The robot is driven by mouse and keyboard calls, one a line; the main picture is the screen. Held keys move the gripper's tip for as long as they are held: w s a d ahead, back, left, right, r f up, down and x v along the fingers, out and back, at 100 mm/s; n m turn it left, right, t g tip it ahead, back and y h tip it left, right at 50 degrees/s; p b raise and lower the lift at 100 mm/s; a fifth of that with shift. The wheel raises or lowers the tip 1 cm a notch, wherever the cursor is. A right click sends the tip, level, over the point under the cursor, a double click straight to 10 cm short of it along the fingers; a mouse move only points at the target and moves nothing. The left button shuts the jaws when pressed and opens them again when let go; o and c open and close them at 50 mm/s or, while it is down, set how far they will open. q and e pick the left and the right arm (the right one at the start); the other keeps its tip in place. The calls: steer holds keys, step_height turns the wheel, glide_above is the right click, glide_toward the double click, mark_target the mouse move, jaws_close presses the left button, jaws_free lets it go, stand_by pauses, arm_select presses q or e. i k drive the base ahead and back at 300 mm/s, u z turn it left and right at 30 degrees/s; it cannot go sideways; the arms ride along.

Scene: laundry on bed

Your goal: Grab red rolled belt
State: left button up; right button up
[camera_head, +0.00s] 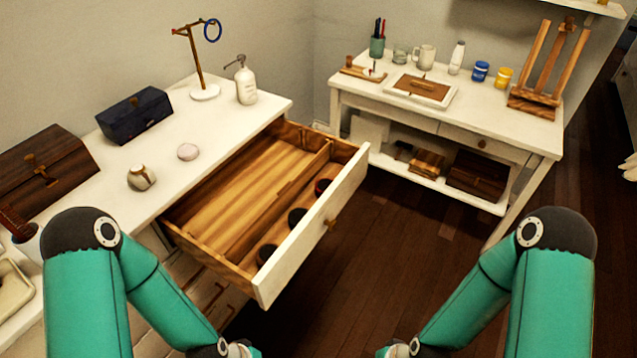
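A small dark red roll (322,186), which looks like the red rolled belt, sits in the narrow front compartment of the open drawer (353,178). It is at the far end of that compartment. Two dark, near-black rolls, a middle one (297,216) and a nearer one (266,253), sit in the same strip, spaced apart. Both my arms reach down past the bottom edge of the picture, nearer than the drawer. Only their wrist parts show there, so both grippers are out of view.
The drawer's wide compartment (245,190) is empty. The white dresser top (225,125) holds a dark blue box (135,115), a soap bottle (245,82) and a ring stand (204,92). A white desk (520,135) stands at the back right. The dark floor (400,240) between is clear.

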mark_target(321, 186)
steer(key=z, duration=0.3)
steer(key=k, duration=0.45)
steer(key=z, duration=0.95)
steer(key=i, duration=1.8)
steer(key=u, duration=1.4)
steer(key=i, duration=0.15)
steer(key=u, duration=1.7)
